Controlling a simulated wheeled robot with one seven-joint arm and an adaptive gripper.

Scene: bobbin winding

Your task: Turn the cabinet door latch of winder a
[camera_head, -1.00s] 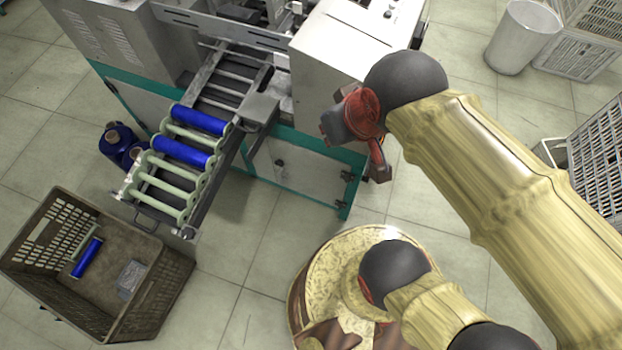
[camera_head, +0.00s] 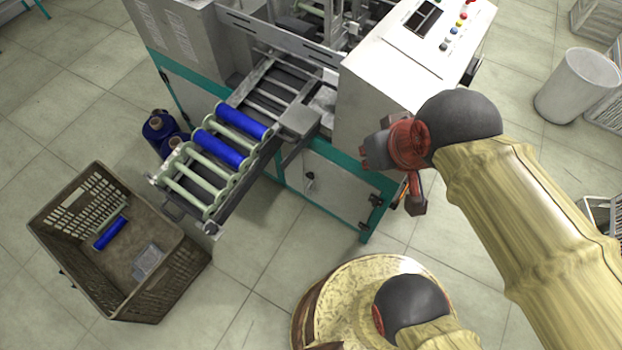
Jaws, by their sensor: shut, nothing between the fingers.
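The winder (camera_head: 400,85) is a white and grey machine with a teal frame. Its lower cabinet door (camera_head: 338,190) is a pale panel below the teal rail. A small dark latch (camera_head: 310,177) shows near the door's left side, and dark hinges sit at its right edge. My gripper (camera_head: 414,204) is shut and empty, pointing down just right of the cabinet's front right corner. It appears apart from the latch, with the width of the door between them. The fingertips are small and partly shadowed in this view.
A roller rack (camera_head: 186,202) with blue bobbins juts out left of the door. A brown crate (camera_head: 150,300) with a blue bobbin stands on the floor at lower left. A white bin (camera_head: 575,88) stands at upper right. Tiled floor lies open before the cabinet.

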